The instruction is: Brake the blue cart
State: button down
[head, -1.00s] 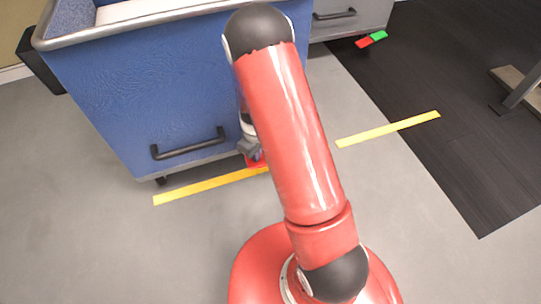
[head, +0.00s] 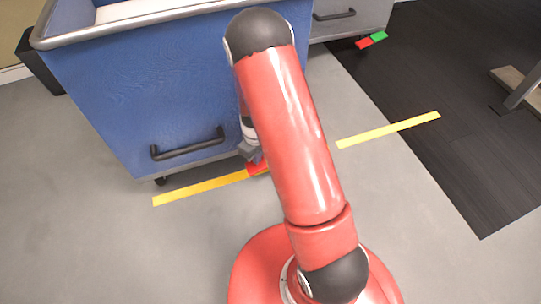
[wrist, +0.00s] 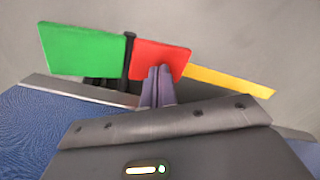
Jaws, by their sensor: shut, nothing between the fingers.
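The blue cart (head: 150,95) stands at the left in the head view, its black handle (head: 188,145) facing me. At its bottom edge is a brake pedal with a red half (head: 257,168), partly behind my arm. In the wrist view the pedal shows a green half (wrist: 82,50) on the left and the red half (wrist: 163,57) on the right, with a black divider between them. My gripper (wrist: 158,72) is shut and empty, its fingertips over the near edge of the red half. I cannot tell whether they touch it. In the head view my gripper (head: 250,152) is mostly hidden by my arm.
A yellow floor line (head: 200,189) runs along the cart's front and continues right (head: 388,130). A grey cart (head: 350,18) with a red and green pedal (head: 371,40) stands behind. A dark stand (head: 515,92) is at the far right. The grey floor in front is clear.

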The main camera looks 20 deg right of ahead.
notch_tip(320, 180, up, 7)
jog(key=p, duration=0.4)
dwell(0.4)
